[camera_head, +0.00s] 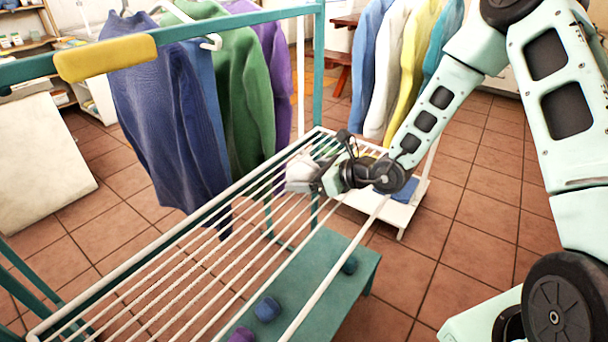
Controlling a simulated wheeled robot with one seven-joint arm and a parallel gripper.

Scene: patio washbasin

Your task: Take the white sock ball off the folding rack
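The folding rack (151,239) is a frame of white bars that runs from the lower left to the middle of the view. A whitish rounded lump, which looks like the white sock ball (301,162), is at the rack's far end. My gripper (303,185) is right at it, low over the bars, reaching in from the right. The gripper's fingers overlap the lump in this view and partly hide it. I cannot tell whether the fingers are closed on it or whether it touches the bars.
Below the rack, a teal bench (325,290) holds a blue ball (267,308), a purple ball (242,334) and a dark teal ball (348,264). Sweaters (165,120) hang from a teal rail on the left. A low white table (402,216) stands behind my wrist.

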